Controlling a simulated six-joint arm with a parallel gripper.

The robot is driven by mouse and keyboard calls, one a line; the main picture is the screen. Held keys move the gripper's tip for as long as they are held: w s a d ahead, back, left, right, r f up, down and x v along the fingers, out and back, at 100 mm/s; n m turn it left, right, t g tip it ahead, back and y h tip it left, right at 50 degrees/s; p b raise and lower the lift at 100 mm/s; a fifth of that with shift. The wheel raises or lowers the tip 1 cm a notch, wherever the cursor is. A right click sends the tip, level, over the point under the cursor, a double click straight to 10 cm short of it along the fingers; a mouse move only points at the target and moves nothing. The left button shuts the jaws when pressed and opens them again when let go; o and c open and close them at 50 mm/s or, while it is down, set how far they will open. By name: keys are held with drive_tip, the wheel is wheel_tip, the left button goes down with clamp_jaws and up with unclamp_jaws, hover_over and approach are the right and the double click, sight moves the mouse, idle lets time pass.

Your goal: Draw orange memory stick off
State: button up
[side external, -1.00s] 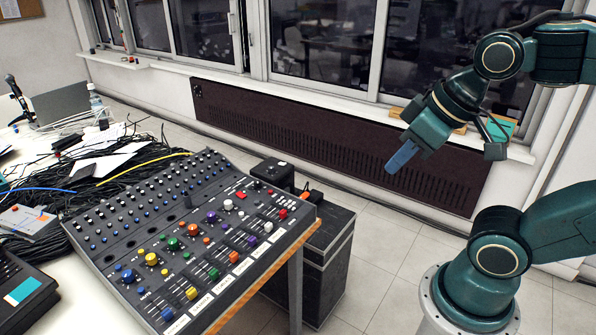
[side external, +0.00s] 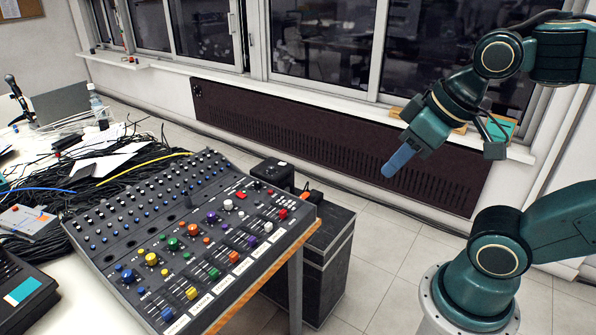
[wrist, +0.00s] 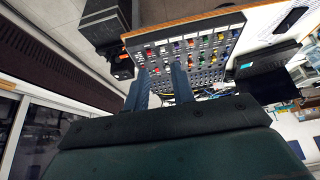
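A small orange piece (side external: 306,187), which looks like the memory stick, shows at the right side of a small black box (side external: 272,172) behind the mixing console. In the wrist view a tiny orange spot (wrist: 123,56) shows on the black box (wrist: 116,66). It is too small to tell how it sits in the box. My gripper (side external: 387,172) hangs in the air well to the right of the box, its blue fingers pointing down and left. In the wrist view my gripper (wrist: 160,72) has its two fingers apart, with nothing between them.
The mixing console (side external: 205,240) with many knobs lies on the white table, left of the box. A black case (side external: 328,255) stands on the floor beside the table. Cables (side external: 100,165) tangle at the left. The air between my gripper and the box is clear.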

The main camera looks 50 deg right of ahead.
drive_tip(key=shift+o, duration=0.4)
drive_tip(key=shift+w+d+r, duration=0.1)
drive_tip(key=shift+w+r, duration=0.05)
drive_tip(key=shift+w, duration=0.3)
drive_tip(key=w+d+f+m+g, duration=0.2)
drive_tip(key=w+d+m, duration=0.25)
drive_tip(key=w, duration=0.65)
drive_tip(key=w+d+f+m+g, duration=0.15)
drive_tip(key=w+d+m, duration=0.3)
drive_tip(key=w, duration=0.65)
drive_tip(key=w+d+f+m, duration=0.3)
drive_tip(key=d+f, duration=0.1)
drive_tip(key=f, duration=0.3)
drive_tip(key=w+d+f+m+g, duration=0.1)
drive_tip(key=w+d+f+m, duration=0.2)
drive_tip(key=f, duration=0.5)
drive_tip(key=w+d+f+m+g, duration=0.1)
drive_tip(key=w+d+f+m, duration=0.2)
drive_tip(key=d+f, duration=0.3)
drive_tip(key=shift+w+d+f, duration=0.1)
drive_tip(key=shift+w+f, duration=0.3)
drive_tip(key=shift+f, duration=0.2)
drive_tip(key=shift+w+d+f, duration=0.1)
drive_tip(key=shift+w+f, duration=0.3)
drive_tip(key=shift+f, duration=0.2)
drive_tip(key=shift+f, duration=0.1)
